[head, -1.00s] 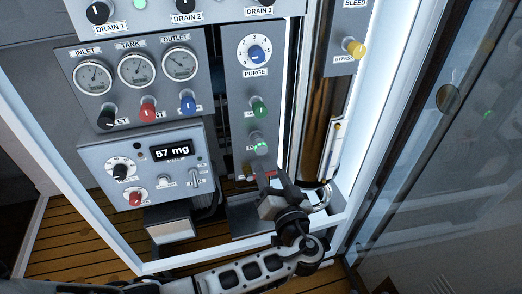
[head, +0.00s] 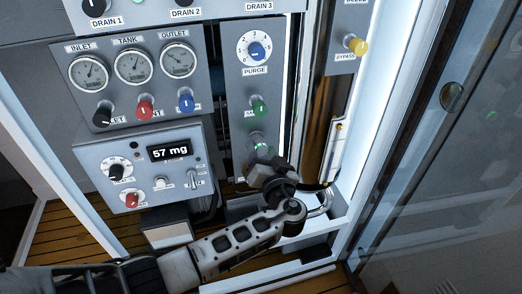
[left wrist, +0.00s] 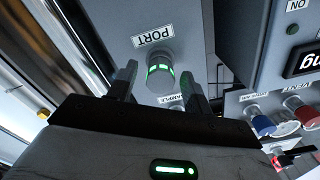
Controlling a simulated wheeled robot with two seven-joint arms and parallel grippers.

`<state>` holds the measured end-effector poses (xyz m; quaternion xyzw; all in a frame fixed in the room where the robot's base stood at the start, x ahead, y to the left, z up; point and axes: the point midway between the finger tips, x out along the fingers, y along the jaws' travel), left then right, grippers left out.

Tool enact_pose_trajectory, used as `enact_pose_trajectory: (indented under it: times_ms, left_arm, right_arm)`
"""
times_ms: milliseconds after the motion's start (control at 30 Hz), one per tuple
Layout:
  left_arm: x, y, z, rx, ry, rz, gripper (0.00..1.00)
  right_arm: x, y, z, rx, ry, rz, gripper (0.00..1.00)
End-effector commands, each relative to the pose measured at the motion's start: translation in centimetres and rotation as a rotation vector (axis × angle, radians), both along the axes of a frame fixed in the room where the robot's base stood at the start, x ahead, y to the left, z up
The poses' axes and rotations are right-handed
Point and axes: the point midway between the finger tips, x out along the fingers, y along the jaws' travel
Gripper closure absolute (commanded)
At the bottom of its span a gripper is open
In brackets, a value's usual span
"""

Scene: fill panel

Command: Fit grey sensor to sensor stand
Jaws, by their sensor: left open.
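A grey cylinder with a green-lit ring (left wrist: 160,74) sits under the PORT label in the left wrist view; it may be the grey sensor. In the head view its green light (head: 261,148) shows low on the narrow PURGE panel. My left gripper (head: 264,170) is just below it, its fingertips hard to make out there. In the left wrist view the open fingers (left wrist: 157,84) stand on either side of the cylinder in the picture; I cannot tell whether they touch it. I cannot pick out the sensor stand. My right gripper is not in view.
The meter panel (head: 140,190) reading 57 mg and the gauge panel (head: 128,110) with black, red and blue knobs lie to the left. A green knob (head: 259,108) is above the lit cylinder. A white frame post and glass door (head: 440,170) stand to the right.

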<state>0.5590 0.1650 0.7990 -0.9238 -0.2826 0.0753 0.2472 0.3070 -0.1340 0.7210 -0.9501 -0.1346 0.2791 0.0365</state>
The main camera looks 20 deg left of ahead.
Motion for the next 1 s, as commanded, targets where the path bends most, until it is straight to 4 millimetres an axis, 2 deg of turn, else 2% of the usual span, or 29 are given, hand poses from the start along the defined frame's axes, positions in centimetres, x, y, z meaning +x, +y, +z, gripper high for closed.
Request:
enact_pose_trajectory:
  times_ms: [367, 1000]
  left_arm:
    - [0.41, 0.29, 0.12, 0.001, -0.001, 0.0, 0.5]
    - [0.38, 0.26, -0.04, -0.001, -0.001, 0.001, 0.5]
  right_arm:
    - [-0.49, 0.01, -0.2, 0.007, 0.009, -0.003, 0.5]
    - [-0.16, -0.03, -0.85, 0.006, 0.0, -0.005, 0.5]
